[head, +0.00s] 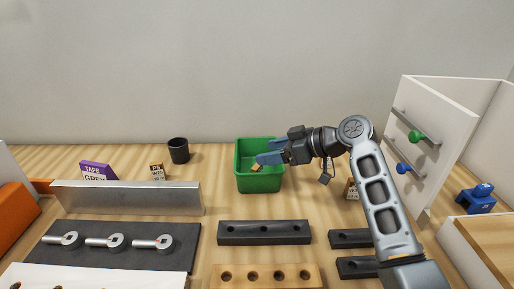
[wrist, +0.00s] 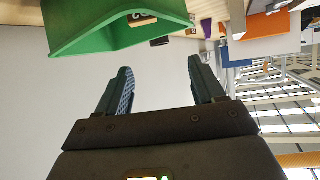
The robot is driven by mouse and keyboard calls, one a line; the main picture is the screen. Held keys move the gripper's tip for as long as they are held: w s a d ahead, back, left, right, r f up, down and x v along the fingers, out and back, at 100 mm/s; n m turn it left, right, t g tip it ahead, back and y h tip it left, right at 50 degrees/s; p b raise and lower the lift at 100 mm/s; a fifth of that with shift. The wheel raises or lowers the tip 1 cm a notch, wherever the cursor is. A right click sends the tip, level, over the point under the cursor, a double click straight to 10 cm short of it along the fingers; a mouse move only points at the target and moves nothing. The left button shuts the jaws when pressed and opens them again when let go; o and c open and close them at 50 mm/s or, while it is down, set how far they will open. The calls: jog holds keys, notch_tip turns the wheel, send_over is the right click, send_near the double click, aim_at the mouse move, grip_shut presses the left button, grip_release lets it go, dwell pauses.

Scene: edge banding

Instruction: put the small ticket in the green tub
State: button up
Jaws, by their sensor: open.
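The green tub (head: 259,181) stands upright at the middle back of the table. It also shows in the wrist view (wrist: 95,32), seen at an odd angle. A small tan ticket (head: 257,168) with a dark band is inside the tub, tilted, just below my fingertips. It shows at the tub's opening in the wrist view (wrist: 141,20). My gripper (head: 266,159) is over the tub's right side, with its blue fingers reaching over the opening. In the wrist view my gripper (wrist: 160,68) is open, with nothing between its fingers.
Another small tan ticket (head: 157,170) stands by a purple tape box (head: 97,170) and a black cup (head: 179,150). One more tan ticket (head: 351,189) is partly behind my arm. Black hole blocks (head: 264,232) lie in front. A white drawer cabinet (head: 432,135) stands right.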

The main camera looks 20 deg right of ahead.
jog(key=p+v, duration=0.1)
jog(key=v, duration=0.5)
